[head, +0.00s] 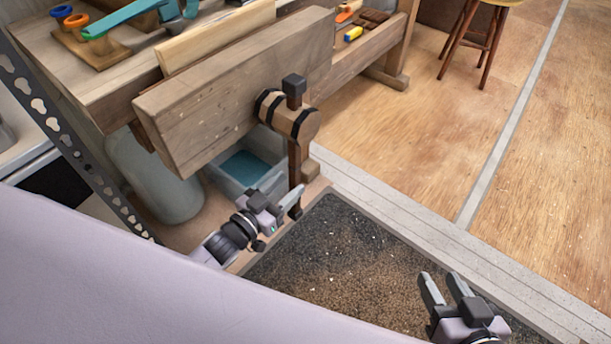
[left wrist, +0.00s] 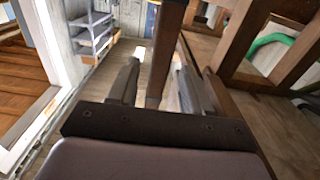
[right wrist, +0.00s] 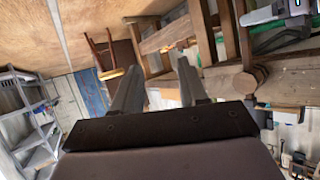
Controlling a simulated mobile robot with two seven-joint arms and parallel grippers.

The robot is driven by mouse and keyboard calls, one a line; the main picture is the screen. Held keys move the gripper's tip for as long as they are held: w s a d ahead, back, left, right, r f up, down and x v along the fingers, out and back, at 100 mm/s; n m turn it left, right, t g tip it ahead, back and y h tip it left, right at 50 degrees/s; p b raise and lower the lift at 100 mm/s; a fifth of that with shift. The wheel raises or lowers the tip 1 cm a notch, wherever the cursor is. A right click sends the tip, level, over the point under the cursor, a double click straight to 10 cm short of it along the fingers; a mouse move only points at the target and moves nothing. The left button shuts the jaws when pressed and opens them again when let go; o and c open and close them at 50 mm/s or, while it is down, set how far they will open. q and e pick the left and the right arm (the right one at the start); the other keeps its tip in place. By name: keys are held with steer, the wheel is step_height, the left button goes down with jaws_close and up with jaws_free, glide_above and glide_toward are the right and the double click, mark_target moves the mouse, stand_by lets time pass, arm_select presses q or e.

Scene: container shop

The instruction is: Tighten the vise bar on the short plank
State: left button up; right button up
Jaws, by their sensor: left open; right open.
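The vise on the bench front has a thick wooden jaw (head: 215,105) and a round hub with black bands (head: 302,122). The short plank (head: 215,38) is a pale board standing between the jaw and the bench. The vise bar (head: 295,165) hangs upright through the hub, with a black cap on top and a dark lower end. My left gripper (head: 291,200) is at the bar's lower end. In the left wrist view the bar (left wrist: 167,45) runs between its open fingers (left wrist: 158,80). My right gripper (head: 446,282) is open and empty, low over the dark mat.
A speckled mat (head: 335,265) lies below. A blue-grey bin (head: 245,168) and a pale cylindrical container (head: 160,185) stand under the bench. A stool (head: 478,35) is far back. The wooden floor (head: 440,120) at right is clear.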

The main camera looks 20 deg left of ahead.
arm_select(q)
steer(key=b+x, duration=0.1)
steer(key=x, duration=0.4)
steer(key=shift+w+d, duration=0.1)
steer(key=shift+w, duration=0.15)
jaws_close()
